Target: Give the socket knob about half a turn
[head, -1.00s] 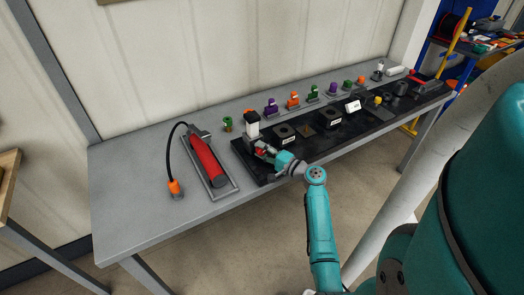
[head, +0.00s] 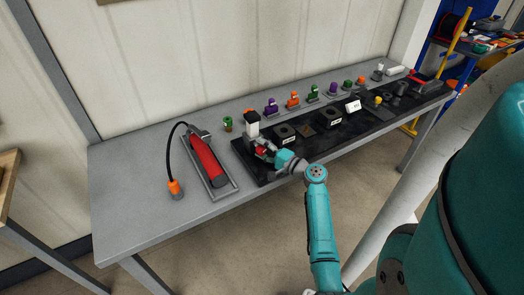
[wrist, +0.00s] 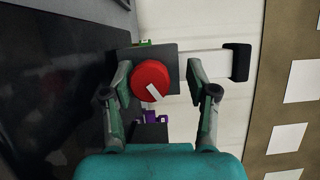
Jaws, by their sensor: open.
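The red round knob (wrist: 146,84) with a white pointer mark sits on a dark grey plate (wrist: 170,58) in the wrist view. The pointer slants toward the lower right. My gripper (wrist: 158,70) is open, with one finger on each side of the knob. In the head view the knob (head: 261,151) is a small red patch partly hidden by my gripper (head: 265,149).
A red cylinder (head: 206,163) with a black hose lies in a tray left of the board. Several black sockets and coloured pieces line the board and the table behind it, to the right. The grey table's front left (head: 130,220) is clear.

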